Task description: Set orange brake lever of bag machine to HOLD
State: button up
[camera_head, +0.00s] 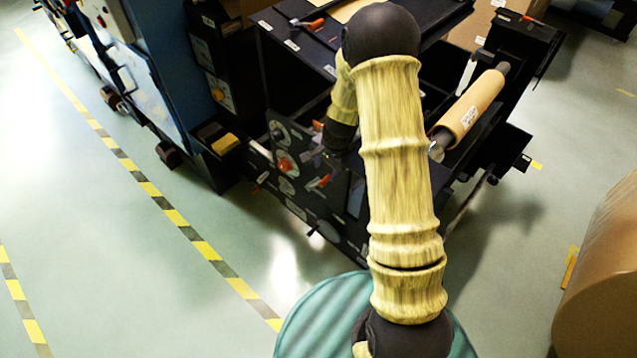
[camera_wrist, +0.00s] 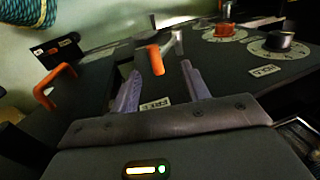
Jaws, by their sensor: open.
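The orange-tipped lever (camera_wrist: 156,60) stands out from the dark panel of the bag machine in the wrist view, near the label FREE (camera_wrist: 155,104). My gripper (camera_wrist: 161,70) is open, with one finger on each side of the orange tip and visible gaps between. Whether either finger touches the lever cannot be told. A second label (camera_wrist: 265,70) lies to the right, its text hard to read. In the head view, the bag machine's side panel (camera_head: 300,187) carries several orange parts, and my arm hides part of it and most of my gripper.
An orange loop handle (camera_wrist: 54,88) is left of my gripper. A red knob (camera_wrist: 226,31) and a black knob (camera_wrist: 281,40) sit on dials to the right. In the head view, a kraft roll (camera_head: 470,106) and a large brown roll (camera_head: 604,275) are at right; open floor lies left.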

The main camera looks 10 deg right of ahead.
aim_at(323, 180)
jog(key=shift+s+f, duration=0.1)
jog(key=shift+f, duration=0.2)
jog(key=shift+f, duration=0.25)
jog(key=x, duration=0.7)
